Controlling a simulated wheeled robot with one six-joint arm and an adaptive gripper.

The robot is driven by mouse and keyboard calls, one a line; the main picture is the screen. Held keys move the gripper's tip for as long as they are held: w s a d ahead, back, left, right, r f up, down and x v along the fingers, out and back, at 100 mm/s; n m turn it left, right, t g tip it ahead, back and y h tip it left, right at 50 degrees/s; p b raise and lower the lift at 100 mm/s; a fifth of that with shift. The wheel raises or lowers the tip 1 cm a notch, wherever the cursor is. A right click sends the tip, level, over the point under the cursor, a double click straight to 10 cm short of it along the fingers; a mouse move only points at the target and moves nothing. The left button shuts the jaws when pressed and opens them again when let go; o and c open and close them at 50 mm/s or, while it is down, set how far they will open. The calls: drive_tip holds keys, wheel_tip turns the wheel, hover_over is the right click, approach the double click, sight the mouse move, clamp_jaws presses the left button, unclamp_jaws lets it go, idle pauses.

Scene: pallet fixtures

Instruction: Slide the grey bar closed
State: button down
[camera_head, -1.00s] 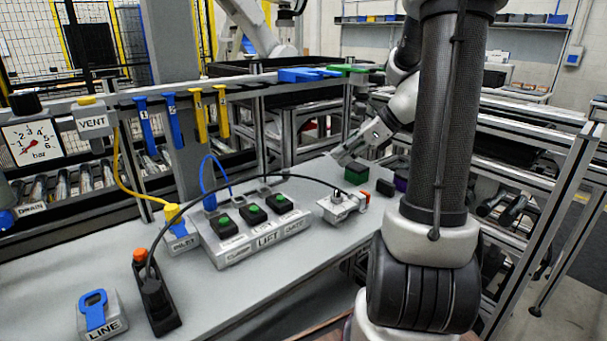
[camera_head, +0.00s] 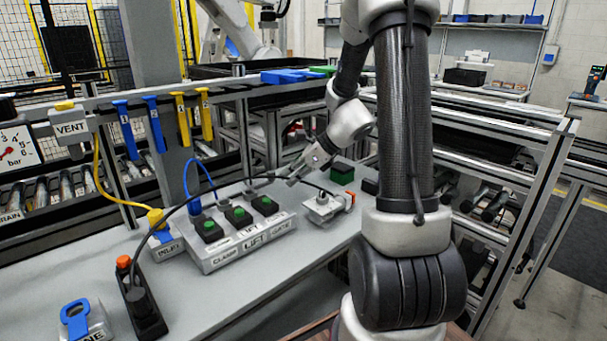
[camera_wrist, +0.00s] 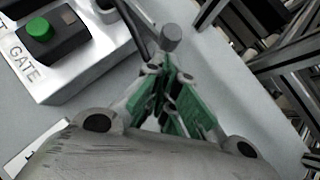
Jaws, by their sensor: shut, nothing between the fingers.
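My gripper (camera_head: 293,178) reaches over the back of the grey table, behind the button box and close to its right end. In the wrist view my gripper (camera_wrist: 168,72) has its green-padded fingers drawn together with nothing between them. A short grey round-ended piece (camera_wrist: 171,40) stands just beyond the fingertips; I cannot tell whether they touch it. I cannot make out with certainty which part is the grey bar, or how far it is slid. The button box (camera_head: 240,240) has several green buttons, and its GATE end (camera_wrist: 75,75) is left of my fingers.
A small light-grey block (camera_head: 322,207) with an orange end stands right of the button box. A dark green block (camera_head: 342,172) lies behind it. A black cable arches over the box. A rail (camera_head: 225,98) with blue and yellow tags runs behind the table.

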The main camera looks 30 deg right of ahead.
drive_tip(key=shift+w+a, duration=0.25)
drive_tip(key=shift+a, duration=0.05)
drive_tip(key=shift+s+a, duration=0.25)
drive_tip(key=shift+a, duration=0.95)
drive_tip(key=shift+d, duration=0.15)
